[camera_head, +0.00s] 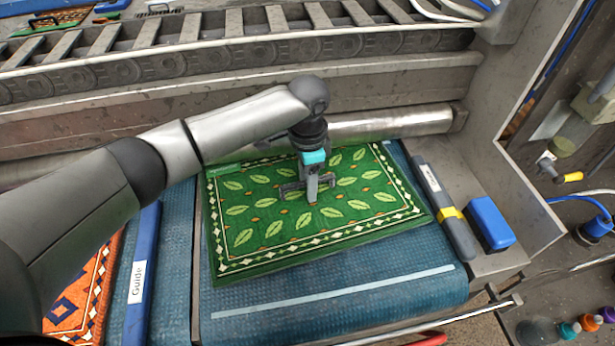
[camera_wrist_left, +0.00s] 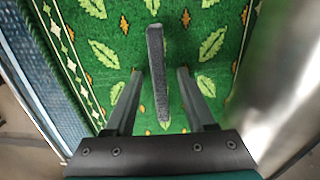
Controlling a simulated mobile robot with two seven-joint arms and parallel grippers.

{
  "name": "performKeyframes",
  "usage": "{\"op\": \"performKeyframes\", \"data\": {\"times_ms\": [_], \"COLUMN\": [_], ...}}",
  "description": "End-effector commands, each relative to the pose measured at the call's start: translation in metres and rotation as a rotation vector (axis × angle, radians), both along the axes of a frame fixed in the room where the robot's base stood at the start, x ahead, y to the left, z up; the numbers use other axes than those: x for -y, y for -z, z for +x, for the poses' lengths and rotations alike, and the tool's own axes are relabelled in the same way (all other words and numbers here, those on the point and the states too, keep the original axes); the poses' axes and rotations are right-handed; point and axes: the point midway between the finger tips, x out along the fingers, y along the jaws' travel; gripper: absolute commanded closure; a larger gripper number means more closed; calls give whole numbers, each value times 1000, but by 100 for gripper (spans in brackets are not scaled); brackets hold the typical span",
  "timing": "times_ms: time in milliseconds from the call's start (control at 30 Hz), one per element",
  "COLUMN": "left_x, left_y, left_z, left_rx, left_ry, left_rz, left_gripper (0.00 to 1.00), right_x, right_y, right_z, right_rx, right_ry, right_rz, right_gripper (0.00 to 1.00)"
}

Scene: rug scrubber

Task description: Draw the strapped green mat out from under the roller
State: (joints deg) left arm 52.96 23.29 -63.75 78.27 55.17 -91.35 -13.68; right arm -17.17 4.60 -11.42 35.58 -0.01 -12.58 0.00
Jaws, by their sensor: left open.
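The green mat (camera_head: 265,232), with pale leaves and a diamond border, lies on the blue belt (camera_head: 425,285). Its far edge meets the metal roller (camera_head: 395,122); my arm hides part of that edge. A grey strap (camera_wrist_left: 157,60) stands over the mat in the left wrist view. My left gripper (camera_head: 308,187) is over the mat's middle, pointing down and open. In the left wrist view its two fingers are on either side of the strap, with gaps showing. Whether the fingertips touch the mat is unclear. My right gripper is not in view.
A blue guide bar (camera_head: 143,270) and an orange rug (camera_head: 80,290) lie left of the mat.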

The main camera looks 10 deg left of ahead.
Motion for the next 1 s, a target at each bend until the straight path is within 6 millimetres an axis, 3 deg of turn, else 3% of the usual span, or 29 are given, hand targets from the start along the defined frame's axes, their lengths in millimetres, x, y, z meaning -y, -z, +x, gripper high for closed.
{"op": "performKeyframes", "data": {"times_ms": [100,567,1000], "left_x": [0,0,0], "left_y": [0,0,-1], "left_z": [0,0,0], "left_rx": [0,0,0], "left_ry": [0,0,0], "left_rz": [0,0,0], "left_gripper": [47,99,100], "right_x": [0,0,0], "right_y": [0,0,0], "right_z": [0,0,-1], "right_rx": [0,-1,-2], "right_ry": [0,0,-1], "right_rz": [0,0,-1], "right_gripper": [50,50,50]}}
